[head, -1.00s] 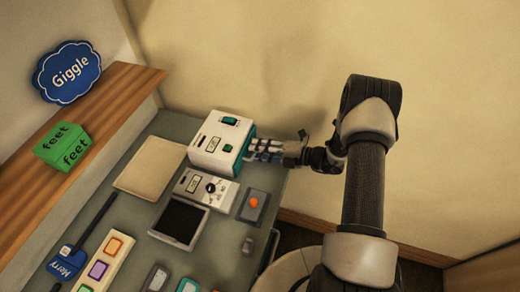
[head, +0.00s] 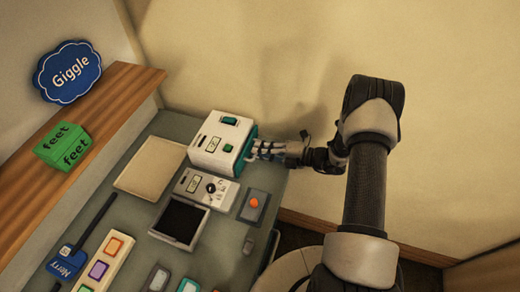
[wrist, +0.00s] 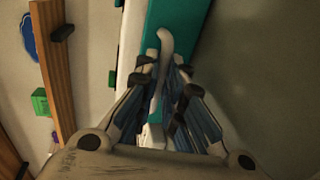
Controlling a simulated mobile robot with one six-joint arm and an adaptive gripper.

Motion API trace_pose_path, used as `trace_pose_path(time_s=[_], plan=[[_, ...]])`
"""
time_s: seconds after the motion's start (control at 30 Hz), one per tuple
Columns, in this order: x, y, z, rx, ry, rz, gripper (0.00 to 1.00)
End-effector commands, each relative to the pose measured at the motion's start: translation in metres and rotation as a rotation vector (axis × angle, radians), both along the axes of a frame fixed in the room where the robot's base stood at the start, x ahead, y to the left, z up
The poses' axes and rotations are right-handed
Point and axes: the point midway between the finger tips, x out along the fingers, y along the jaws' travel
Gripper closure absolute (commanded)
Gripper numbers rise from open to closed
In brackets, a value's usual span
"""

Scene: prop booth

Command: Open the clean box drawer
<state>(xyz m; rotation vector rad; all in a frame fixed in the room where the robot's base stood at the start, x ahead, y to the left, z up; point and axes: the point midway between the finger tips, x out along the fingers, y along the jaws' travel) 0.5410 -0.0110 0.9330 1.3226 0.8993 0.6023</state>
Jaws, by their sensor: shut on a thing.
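The clean box (head: 213,147) is a white box with teal and green parts on top, standing at the far right end of the table in the head view. Its teal drawer front (wrist: 183,30) faces right and shows as a long teal face in the wrist view. A pale handle (wrist: 165,42) stands out from that front. My gripper (head: 258,149) is at the right side of the box, and its fingers (wrist: 167,85) are shut on the handle. The fingers hide the handle's lower part. I cannot tell whether the drawer stands slightly out.
A white panel with a knob (head: 207,187), a dark-screened tray (head: 180,221) and an orange-button box (head: 254,205) sit in front of the box. A beige pad (head: 149,167) lies to its left. The wall is close behind; space right of the table is free.

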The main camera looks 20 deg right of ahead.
Motion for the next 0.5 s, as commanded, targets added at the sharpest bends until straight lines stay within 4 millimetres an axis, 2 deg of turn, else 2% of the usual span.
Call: trace_pose_path(time_s=[0.3, 0.5], plan=[[-0.043, -0.067, 0.0, -0.002, -0.001, -0.006, 1.0], [-0.058, -0.087, 0.0, 0.0, 0.0, -0.002, 1.0]])
